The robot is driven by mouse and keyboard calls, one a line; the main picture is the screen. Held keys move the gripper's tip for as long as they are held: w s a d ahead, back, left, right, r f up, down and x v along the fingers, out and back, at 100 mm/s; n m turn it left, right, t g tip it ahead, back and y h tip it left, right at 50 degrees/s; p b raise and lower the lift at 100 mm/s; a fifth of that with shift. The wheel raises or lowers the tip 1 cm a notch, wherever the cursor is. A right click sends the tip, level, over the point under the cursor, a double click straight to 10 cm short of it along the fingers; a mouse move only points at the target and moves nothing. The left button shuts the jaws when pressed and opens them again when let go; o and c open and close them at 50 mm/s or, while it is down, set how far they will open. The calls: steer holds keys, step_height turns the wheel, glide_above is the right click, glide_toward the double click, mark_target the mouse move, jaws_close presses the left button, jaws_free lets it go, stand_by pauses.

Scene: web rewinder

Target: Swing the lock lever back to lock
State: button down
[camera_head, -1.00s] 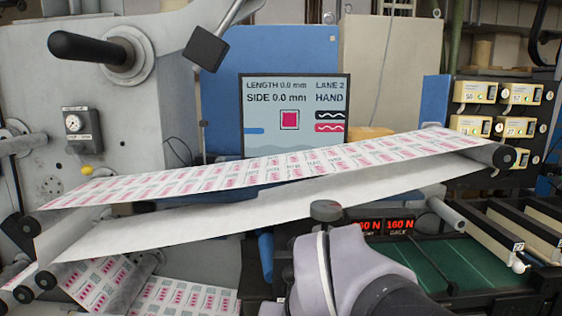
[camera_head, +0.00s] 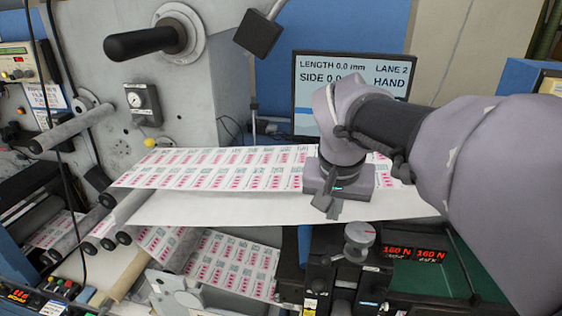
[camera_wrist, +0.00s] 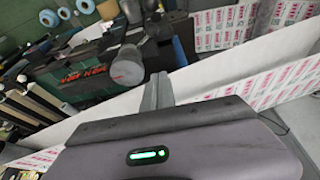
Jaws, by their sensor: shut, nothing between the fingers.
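My gripper (camera_head: 333,211) is shut and empty, in front of the printed label web in the head view. Its closed fingers also show in the wrist view (camera_wrist: 158,92). A round grey knob (camera_head: 359,235) with a small red mark stands below and right of the fingertips, apart from them. It shows left of the fingers in the wrist view (camera_wrist: 127,70). A short dark arm runs from it to the lower left; I cannot tell for sure that this is the lock lever. A thick black handle (camera_head: 143,42) juts from a round hub at the upper left.
The label web (camera_head: 215,170) slopes across the middle, close to my gripper. A red tension display (camera_head: 413,254) sits right of the knob. A screen (camera_head: 318,75) stands behind my arm. Rollers (camera_head: 107,228) crowd the lower left.

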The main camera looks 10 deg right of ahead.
mark_target(344, 256)
steer(key=x, duration=0.9)
steer(key=shift+s+f+p, duration=0.1)
steer(key=shift+f+p, duration=0.3)
steer(key=s, duration=0.2)
steer(key=s+a, duration=0.1)
steer(key=shift+a+f+p, duration=0.1)
steer(key=shift+f+p, duration=0.2)
steer(key=shift+f, duration=0.05)
steer(key=shift+s+a, duration=0.1)
steer(key=shift+s, duration=0.05)
